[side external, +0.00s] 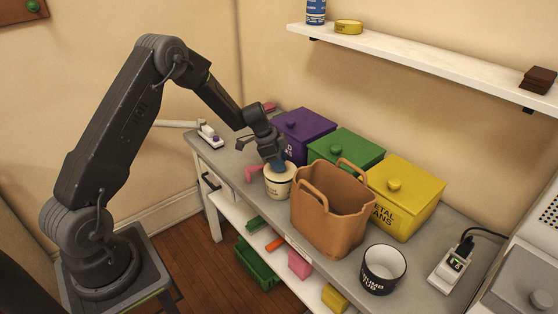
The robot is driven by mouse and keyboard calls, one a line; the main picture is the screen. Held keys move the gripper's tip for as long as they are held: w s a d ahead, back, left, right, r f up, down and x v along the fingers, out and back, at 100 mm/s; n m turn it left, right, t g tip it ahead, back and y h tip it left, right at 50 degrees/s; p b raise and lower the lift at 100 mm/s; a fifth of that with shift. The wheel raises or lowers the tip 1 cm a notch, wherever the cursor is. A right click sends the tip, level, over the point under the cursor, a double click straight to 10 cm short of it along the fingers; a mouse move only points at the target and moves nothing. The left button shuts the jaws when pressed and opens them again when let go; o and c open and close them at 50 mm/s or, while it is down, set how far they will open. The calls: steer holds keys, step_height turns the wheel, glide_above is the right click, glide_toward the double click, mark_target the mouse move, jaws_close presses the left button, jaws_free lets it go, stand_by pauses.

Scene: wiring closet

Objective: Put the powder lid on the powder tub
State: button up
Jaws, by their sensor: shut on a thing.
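A cream tub (279,187) with dark lettering too small to read surely stands on the grey bench, left of the brown basket. My gripper (274,158) is right over its mouth, pointing down, and is shut on a small blue thing (278,166). The blue thing is at the tub's opening. I cannot tell whether it is the powder lid, or whether it touches the rim. The fingers partly hide it. A dark tub (379,280) with a white inside and white lettering stands open at the bench's front right.
A brown basket (325,225) stands close right of the cream tub. Purple (305,125), green (347,145) and yellow (405,185) lidded bins line the back. A pink thing (252,174) lies left of the tub. A power strip (449,270) lies at the right. A wall shelf (420,65) hangs above.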

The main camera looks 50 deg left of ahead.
mark_target(269, 169)
steer(key=shift+f, duration=0.6)
steer(key=o, duration=0.8)
steer(key=o, duration=0.5)
steer(key=shift+o, duration=0.2)
steer(key=shift+r, duration=0.15)
steer(key=shift+v, duration=3.9)
